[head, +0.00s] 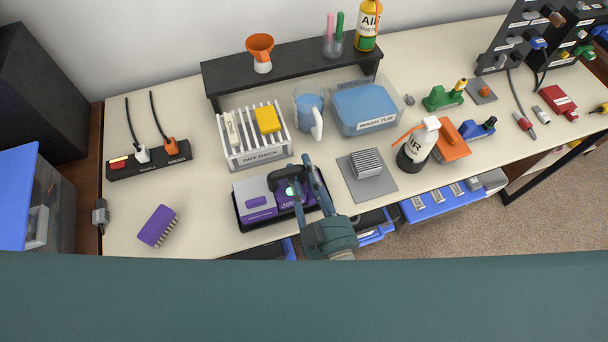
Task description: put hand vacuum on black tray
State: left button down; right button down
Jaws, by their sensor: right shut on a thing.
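The hand vacuum (257,203) has a grey front, a purple body and a dark handle. It is at the front middle of the table, over the black tray (238,214), whose dark rim shows around it. My right gripper (296,178) reaches in from the front and is shut on the vacuum's dark handle. Its fingers and wrist hide part of the vacuum's right side and the tray's right part. I cannot tell whether the vacuum rests fully on the tray or hangs just above it. My left gripper is not in view.
A dry rack (262,157) and mug (309,110) stand behind the tray. A grey heatsink on a mat (383,192) is to the right. A purple brush (158,226) and power strip (148,163) lie left. Bare table lies between brush and tray.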

jog(key=shift+r, duration=0.15)
jog(key=c, duration=1.5)
grip_release()
jog(key=shift+o, duration=0.2)
jog(key=b+v, duration=0.1)
jog(key=v, duration=1.1)
